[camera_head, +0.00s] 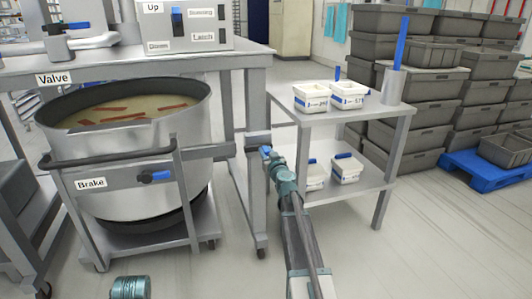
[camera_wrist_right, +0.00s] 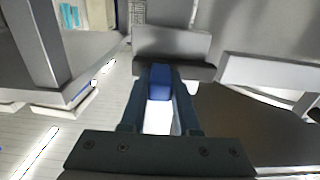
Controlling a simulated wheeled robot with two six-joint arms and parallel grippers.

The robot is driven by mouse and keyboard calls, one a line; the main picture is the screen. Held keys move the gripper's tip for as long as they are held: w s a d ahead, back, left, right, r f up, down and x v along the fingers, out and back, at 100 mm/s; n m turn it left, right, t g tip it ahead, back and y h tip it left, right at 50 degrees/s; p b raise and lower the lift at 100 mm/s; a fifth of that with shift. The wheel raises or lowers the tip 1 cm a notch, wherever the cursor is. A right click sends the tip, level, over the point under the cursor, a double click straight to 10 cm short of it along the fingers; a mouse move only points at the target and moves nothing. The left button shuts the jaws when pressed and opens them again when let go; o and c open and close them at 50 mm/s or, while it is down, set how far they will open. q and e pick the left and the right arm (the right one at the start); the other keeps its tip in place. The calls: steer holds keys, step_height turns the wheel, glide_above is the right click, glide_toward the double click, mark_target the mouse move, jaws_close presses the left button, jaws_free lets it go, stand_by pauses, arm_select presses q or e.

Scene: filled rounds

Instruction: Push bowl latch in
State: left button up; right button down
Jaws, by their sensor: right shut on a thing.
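The large steel bowl (camera_head: 150,140) holds a yellowish liquid with reddish-brown strips and sits in a wheeled frame at the left. The bowl latch is a small blue handle (camera_wrist_right: 160,82) on a grey metal block (camera_head: 257,141) by the table post, right of the bowl. My right gripper (camera_head: 267,154) is at this block. In the right wrist view its two dark fingers are shut on the blue handle, one on each side. The handle is mostly hidden by the gripper in the head view.
A Brake label (camera_head: 91,183) and a blue-tipped knob (camera_head: 155,177) are on the bowl frame. A control box (camera_head: 188,27) stands on the table above. A two-level side table (camera_head: 370,122) with white tubs is close right of my right arm.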

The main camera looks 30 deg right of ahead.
mark_target(250, 150)
steer(key=shift+a, duration=0.1)
steer(key=a, duration=0.2)
steer(key=w+a, duration=0.1)
steer(key=a, duration=0.2)
steer(key=shift+w, duration=0.1)
steer(key=c, duration=0.6)
jaws_free()
steer(key=shift+a, duration=0.15)
steer(key=shift+c, duration=0.2)
steer(key=v, duration=1.3)
steer(key=shift+s, duration=0.4)
